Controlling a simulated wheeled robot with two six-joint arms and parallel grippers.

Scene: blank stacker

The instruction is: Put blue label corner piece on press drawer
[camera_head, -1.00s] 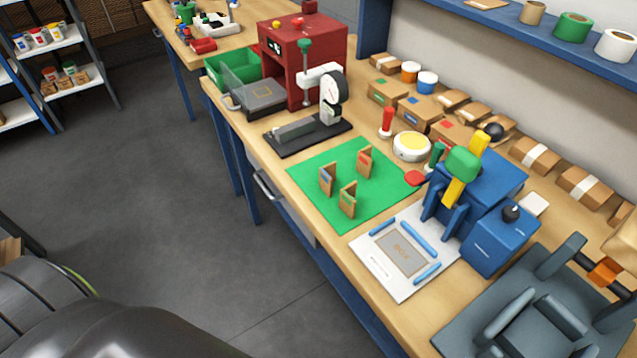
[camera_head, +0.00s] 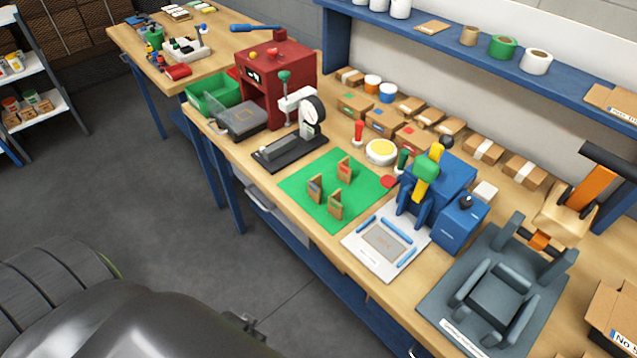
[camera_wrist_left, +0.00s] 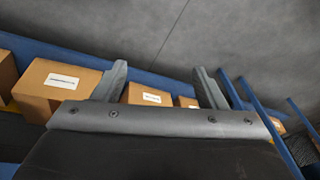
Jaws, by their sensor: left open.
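The blue label corner piece (camera_head: 315,188) stands upright on the left side of the green mat (camera_head: 300,183). A red label corner piece (camera_head: 344,168) and a green label corner piece (camera_head: 335,204) stand near it. A blue press (camera_head: 452,178) has a flat white plate (camera_head: 357,243) with blue guide strips in front of it, seemingly the press drawer. My left gripper is open and empty in the left wrist view (camera_wrist_left: 160,85), facing floor and boxes, far from the corner pieces. A dark part low in the head view may be it. My right gripper is not seen.
A black gauge stand (camera_head: 290,150) and a red machine (camera_head: 275,85) with a grey tray stand left of the mat. A grey fixture (camera_head: 440,290) lies right of the white plate. Small cartons line the back. Boxes (camera_wrist_left: 65,85) sit on a low shelf.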

